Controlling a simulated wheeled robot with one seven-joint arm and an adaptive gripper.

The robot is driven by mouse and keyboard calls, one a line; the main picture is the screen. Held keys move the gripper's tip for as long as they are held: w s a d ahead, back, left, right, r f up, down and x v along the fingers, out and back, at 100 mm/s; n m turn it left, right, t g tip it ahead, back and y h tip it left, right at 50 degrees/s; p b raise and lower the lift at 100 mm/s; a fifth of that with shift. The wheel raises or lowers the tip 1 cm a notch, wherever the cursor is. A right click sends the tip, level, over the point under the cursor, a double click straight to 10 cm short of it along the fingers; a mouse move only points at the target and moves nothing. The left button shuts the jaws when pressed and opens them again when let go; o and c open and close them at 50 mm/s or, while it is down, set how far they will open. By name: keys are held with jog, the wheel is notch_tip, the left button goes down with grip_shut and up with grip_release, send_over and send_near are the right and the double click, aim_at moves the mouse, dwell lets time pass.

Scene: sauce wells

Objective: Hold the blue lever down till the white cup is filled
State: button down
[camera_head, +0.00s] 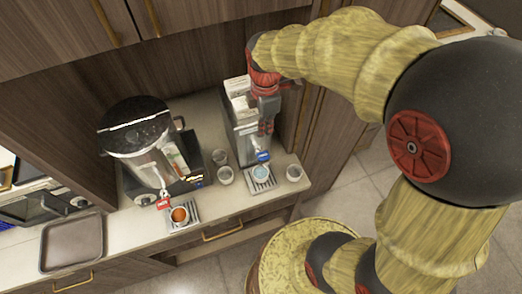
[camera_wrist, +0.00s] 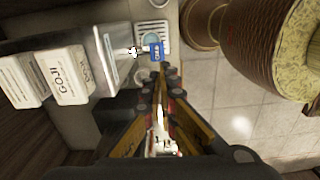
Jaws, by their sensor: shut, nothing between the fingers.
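The blue lever (camera_head: 263,156) sticks out low on the front of the white and grey dispenser (camera_head: 240,112). It also shows in the wrist view (camera_wrist: 156,51). The white cup (camera_head: 261,181) stands on a slotted drip tray right below the lever, with light blue inside. Its exact fill level is hard to tell. In the wrist view the cup (camera_wrist: 150,36) is partly hidden by the lever. My gripper (camera_head: 267,139) is shut and empty, pointing down just above the blue lever. In the wrist view its fingertips (camera_wrist: 172,74) are close beside the lever; I cannot tell whether they touch.
A red lever (camera_head: 163,203) hangs over a cup of orange-red liquid (camera_head: 180,215) at a second dispenser (camera_head: 140,135). An empty brown tray (camera_head: 72,243) lies left.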

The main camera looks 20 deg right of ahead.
aim_at(264, 156)
jog(key=shift+d+n, duration=0.1)
jog(key=shift+n, duration=0.2)
notch_tip(264, 156, down, 14)
jog(key=shift+p, duration=0.75)
